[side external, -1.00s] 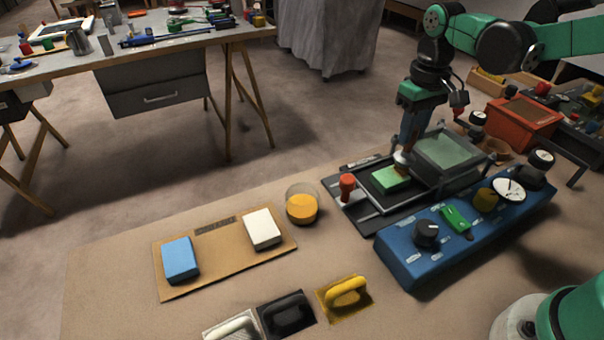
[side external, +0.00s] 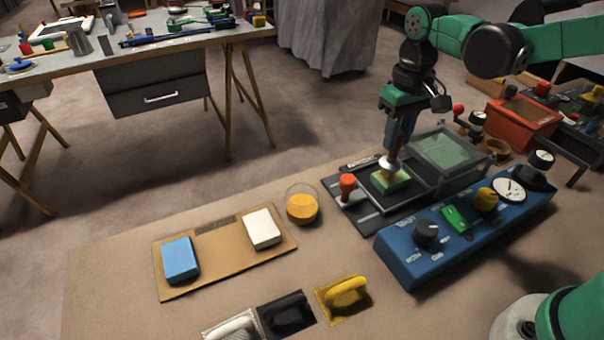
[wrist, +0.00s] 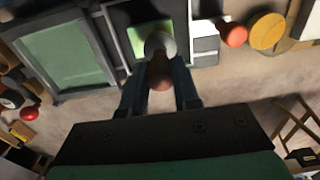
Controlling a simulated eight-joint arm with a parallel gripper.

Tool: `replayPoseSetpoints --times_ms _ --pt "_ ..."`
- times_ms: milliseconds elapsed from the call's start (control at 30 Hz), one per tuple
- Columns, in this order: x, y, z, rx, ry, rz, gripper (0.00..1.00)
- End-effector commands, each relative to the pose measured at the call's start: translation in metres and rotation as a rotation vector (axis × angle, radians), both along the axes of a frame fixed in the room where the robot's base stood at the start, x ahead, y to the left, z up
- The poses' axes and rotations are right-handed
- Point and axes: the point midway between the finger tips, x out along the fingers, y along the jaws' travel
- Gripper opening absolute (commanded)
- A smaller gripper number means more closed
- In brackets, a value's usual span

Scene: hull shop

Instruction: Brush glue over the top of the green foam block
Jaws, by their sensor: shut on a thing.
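The green foam block (side external: 378,184) lies on the dark bed of a framed press in the side view, with a yellowish tint on its top. My gripper (side external: 391,148) is shut on the brush (side external: 389,166), handle up and bristle end down at the block's top. In the wrist view my gripper (wrist: 160,88) holds the brush's brown handle (wrist: 160,72), and its pale head covers part of the green block (wrist: 139,51). The bristle contact itself is hidden.
The press has a raised glass lid (side external: 448,149) and an orange-red knob (side external: 347,183). A blue control box (side external: 465,235) stands in front. A board (side external: 214,275) holds a blue block (side external: 181,259) and a white block (side external: 263,229). Several handled trowels lie at the front edge.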

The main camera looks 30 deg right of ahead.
Motion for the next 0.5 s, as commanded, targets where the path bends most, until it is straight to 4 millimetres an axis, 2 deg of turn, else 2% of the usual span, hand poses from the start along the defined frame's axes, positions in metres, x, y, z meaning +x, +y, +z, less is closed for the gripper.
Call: replayPoseSetpoints --times_ms 233,500 --pt "-0.0001 0.0110 0.0009 0.001 0.000 0.001 0.00" --pt "0.0000 0.0042 0.0006 0.000 0.000 -0.003 0.00"
